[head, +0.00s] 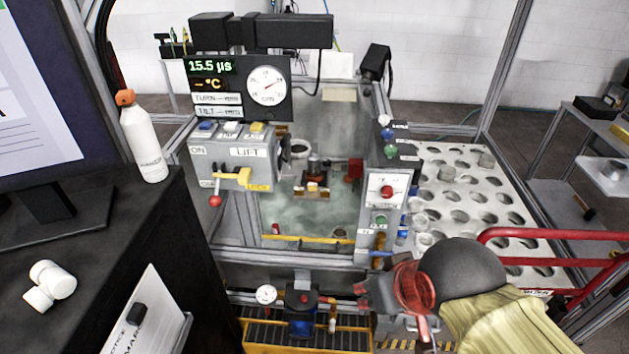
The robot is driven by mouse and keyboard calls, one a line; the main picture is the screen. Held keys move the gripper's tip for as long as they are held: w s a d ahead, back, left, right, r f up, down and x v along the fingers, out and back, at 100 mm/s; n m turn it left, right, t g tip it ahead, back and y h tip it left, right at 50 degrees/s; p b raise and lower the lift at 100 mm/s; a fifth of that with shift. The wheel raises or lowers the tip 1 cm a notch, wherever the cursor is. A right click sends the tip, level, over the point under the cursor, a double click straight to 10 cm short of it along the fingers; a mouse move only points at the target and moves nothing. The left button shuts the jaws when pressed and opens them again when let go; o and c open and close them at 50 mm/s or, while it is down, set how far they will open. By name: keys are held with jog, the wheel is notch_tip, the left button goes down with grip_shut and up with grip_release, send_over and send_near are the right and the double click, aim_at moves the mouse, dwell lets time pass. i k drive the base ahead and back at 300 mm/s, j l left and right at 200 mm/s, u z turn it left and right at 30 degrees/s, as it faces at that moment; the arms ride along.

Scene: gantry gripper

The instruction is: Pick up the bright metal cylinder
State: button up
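A dark jaw-like part (374,291), which may be my gripper, shows at the lower middle, in front of the machine and well below both cylinders. Its fingers are too small and unclear to tell open from shut.
The white rack (470,215) has many empty round holes. Red rails (540,233) cross its near side. A dark dome (462,275) and khaki cloth (520,320) block the lower right. A lift panel (232,165) and metal posts surround the misty tank (300,218). A white bottle (145,145) stands left.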

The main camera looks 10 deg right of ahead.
aim_at(313, 159)
jog(key=i+j+u, duration=0.35)
jog(key=i, duration=0.15)
jog(key=i+j+u, duration=0.25)
jog(key=i+u, duration=0.15)
jog(key=i, duration=0.1)
